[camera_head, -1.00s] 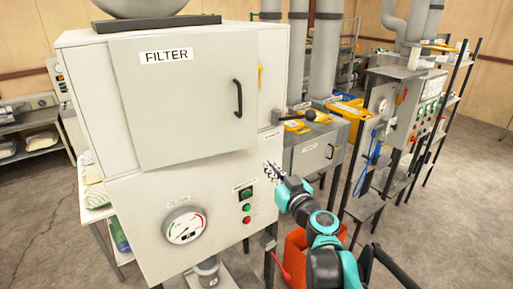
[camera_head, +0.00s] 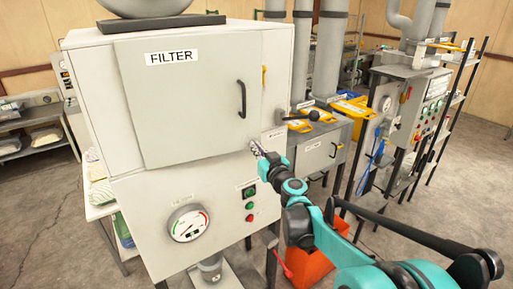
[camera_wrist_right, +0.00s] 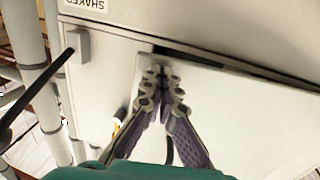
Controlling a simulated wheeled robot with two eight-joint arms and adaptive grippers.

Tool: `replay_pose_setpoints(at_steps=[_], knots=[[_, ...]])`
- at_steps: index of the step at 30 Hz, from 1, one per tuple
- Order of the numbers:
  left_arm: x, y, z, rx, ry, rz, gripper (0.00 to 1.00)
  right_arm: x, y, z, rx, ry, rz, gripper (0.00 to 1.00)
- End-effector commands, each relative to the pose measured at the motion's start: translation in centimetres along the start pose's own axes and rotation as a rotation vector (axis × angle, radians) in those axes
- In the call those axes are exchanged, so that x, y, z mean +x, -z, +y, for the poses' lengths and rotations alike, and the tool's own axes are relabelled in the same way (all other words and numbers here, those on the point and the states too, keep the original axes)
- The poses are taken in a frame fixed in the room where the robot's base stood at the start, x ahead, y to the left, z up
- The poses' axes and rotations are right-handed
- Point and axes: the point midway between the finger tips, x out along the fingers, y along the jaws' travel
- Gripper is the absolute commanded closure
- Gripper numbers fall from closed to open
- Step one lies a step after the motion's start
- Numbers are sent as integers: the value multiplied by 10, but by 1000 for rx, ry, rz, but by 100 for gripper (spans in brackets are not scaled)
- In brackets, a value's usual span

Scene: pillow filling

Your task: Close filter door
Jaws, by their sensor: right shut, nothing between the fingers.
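The filter door (camera_head: 190,105) is a light grey panel labelled FILTER on the front of a white cabinet (camera_head: 280,75). It has a black vertical handle (camera_head: 242,98) near its right edge. It looks slightly ajar: a dark gap runs along its lower edge in the right wrist view, where the door (camera_wrist_right: 245,120) shows inverted. My right gripper (camera_head: 256,148) is at the door's lower right corner, below the handle. Its fingers (camera_wrist_right: 163,78) are together and empty, over the corner; contact is unclear. A yellow latch part (camera_head: 264,78) shows beside the door. My left gripper is out of view.
Below the door are a round gauge (camera_head: 188,223) and several buttons (camera_head: 250,206). An orange bin (camera_head: 308,262) is on the floor, partly behind my arm. Open floor lies at far left.

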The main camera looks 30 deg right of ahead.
Motion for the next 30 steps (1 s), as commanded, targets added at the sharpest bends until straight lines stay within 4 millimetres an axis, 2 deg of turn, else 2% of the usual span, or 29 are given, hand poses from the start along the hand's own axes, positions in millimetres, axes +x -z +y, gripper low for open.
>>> replay_pose_setpoints(at_steps=[7,15,19,30], knots=[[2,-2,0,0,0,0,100,6,-1,1,0,13,0,100],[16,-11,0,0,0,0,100,59,-2,2,0,161,0,100],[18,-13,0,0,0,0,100,75,-1,0,0,212,0,100],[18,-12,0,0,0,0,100,80,0,-2,0,231,0,100]])
